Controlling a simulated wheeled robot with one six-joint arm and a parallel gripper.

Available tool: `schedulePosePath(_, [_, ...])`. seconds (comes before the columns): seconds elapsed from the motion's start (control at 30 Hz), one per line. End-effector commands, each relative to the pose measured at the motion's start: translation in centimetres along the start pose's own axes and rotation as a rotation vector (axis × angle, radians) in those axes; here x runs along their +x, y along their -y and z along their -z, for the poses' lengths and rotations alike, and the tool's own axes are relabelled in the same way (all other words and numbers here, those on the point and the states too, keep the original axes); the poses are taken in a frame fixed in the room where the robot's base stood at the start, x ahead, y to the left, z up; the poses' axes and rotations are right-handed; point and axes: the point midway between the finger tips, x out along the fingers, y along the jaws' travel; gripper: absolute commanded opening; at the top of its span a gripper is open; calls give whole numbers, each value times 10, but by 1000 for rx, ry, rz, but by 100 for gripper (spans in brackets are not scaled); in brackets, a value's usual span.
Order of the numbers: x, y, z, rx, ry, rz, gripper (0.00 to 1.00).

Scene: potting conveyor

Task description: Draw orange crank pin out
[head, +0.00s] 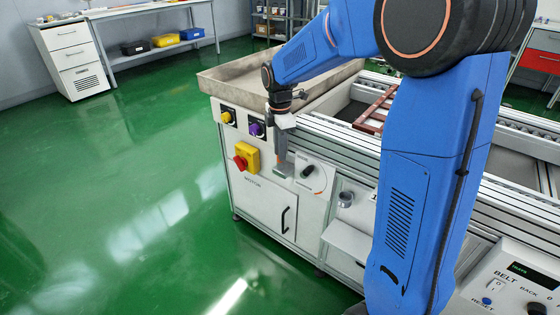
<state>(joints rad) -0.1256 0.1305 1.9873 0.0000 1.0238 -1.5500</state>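I cannot make out an orange crank pin in the head view. My gripper (282,152) hangs below the dark wrist, in front of the white cabinet panel (262,200). It points down beside a white plate with a dark-and-white dial or crank (316,178), just to its right. The gripper is small here, and its fingers cannot be told apart, so its opening and any hold are unclear. A small grey-green piece (284,170) shows at its lower end. Whether the gripper touches the panel cannot be told.
A yellow knob (227,117), a purple knob (256,129) and a red button on a yellow box (241,161) sit left of the gripper. A black door handle (286,220) is below. A grey tray (225,84) tops the cabinet. Green floor at left is free.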

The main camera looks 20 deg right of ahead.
Motion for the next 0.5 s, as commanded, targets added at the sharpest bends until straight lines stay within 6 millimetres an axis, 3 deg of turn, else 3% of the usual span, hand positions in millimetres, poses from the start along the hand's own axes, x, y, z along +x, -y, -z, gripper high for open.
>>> schedulePosePath(0.03, [0,0,0,0,0,0,7])
schedulePosePath(0.07, [0,0,0,0,0,0,0])
schedulePosePath(0.5, [0,0,0,0,0,0,0])
